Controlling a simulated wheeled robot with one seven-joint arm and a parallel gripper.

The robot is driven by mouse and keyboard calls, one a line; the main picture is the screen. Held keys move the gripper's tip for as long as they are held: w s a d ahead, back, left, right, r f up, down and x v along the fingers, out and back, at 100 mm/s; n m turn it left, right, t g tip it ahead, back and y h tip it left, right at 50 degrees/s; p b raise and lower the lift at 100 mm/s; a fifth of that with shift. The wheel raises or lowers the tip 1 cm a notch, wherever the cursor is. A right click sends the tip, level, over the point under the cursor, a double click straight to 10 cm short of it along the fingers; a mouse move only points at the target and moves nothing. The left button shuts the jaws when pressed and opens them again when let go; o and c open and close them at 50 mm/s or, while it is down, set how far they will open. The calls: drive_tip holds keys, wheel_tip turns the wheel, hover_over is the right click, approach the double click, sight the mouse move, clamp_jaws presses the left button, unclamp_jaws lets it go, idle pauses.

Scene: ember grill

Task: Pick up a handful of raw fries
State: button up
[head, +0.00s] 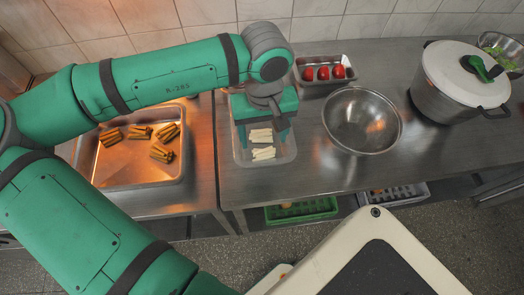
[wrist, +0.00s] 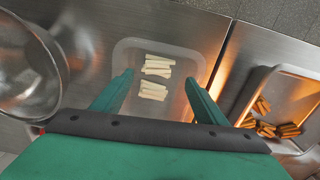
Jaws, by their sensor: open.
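Pale raw fries lie in two small bundles, one behind the other, in a clear shallow tray (head: 283,158) on the steel counter. The near bundle (head: 264,154) and the far bundle (head: 261,136) show in the head view. In the wrist view the two bundles (wrist: 152,90) lie between and beyond my fingertips, inside the tray (wrist: 200,50). My gripper (head: 262,133) is above the tray, pointing down. It is open and empty, with its two green fingers (wrist: 158,80) spread to either side of the fries. The fingers partly hide the tray's sides.
A metal tray of browned fries (head: 183,178) sits at the left. An empty steel bowl (head: 361,120) stands right of the clear tray, with a pan of tomatoes (head: 324,83) behind. The front counter is clear.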

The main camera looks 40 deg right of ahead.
sight(264, 152)
wheel_tip(264, 152, down, 4)
drive_tip(key=shift+r, duration=0.25)
drive_tip(key=shift+w+d+f, duration=0.15)
drive_tip(key=shift+f, duration=1.3)
drive_tip(key=shift+w+d+f, duration=0.1)
drive_tip(key=shift+d+f, duration=0.05)
drive_tip(key=shift+f, duration=1.25)
drive_tip(key=shift+c, duration=0.2)
drive_tip(key=c, duration=0.7)
